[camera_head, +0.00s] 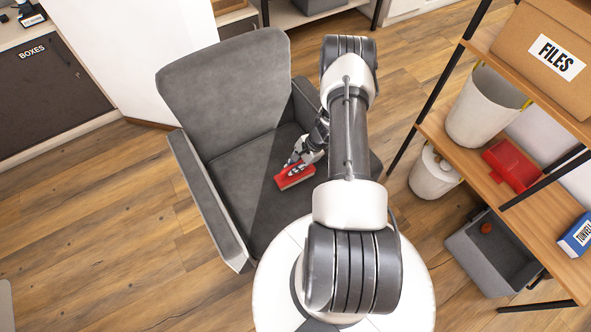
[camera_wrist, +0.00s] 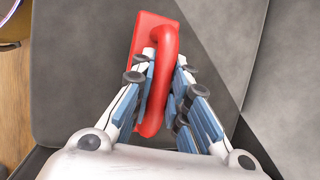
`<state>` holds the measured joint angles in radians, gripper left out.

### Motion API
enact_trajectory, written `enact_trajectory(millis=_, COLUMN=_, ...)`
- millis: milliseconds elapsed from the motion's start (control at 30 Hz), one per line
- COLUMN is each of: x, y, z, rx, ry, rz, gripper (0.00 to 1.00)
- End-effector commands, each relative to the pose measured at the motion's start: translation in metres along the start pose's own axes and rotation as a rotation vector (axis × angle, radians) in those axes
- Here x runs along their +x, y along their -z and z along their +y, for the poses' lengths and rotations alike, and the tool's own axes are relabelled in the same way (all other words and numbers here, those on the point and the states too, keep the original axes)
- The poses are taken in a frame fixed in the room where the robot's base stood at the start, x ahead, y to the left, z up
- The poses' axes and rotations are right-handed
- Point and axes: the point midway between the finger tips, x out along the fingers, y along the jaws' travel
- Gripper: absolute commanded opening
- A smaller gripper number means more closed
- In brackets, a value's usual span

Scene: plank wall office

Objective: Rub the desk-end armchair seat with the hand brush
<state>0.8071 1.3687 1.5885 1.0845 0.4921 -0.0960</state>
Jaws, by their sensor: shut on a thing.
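The grey armchair (camera_head: 222,182) stands in front of me, with its seat, back and left armrest in view. My gripper (camera_head: 300,160) is over the seat, shut on the red hand brush (camera_head: 294,177). In the wrist view the brush (camera_wrist: 150,35) lies between my fingers (camera_wrist: 166,82), which close around its looped handle. The brush is at the seat surface, right of the seat's middle in the head view. I cannot tell whether its underside touches the seat; the bristles are hidden. My arm covers part of the seat's right side and the right armrest.
A wooden shelf unit (camera_head: 440,125) stands at right with a FILES box (camera_head: 548,55), a white bin (camera_head: 484,108) and a red dustpan (camera_head: 511,165). A dark cabinet (camera_head: 48,95) is at left.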

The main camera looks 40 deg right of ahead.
Motion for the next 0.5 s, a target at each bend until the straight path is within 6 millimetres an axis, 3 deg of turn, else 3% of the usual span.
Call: enact_trajectory(millis=500, x=-0.04, y=-0.021, z=-0.016, rx=-0.009, ry=-0.007, rz=-0.006, gripper=0.0)
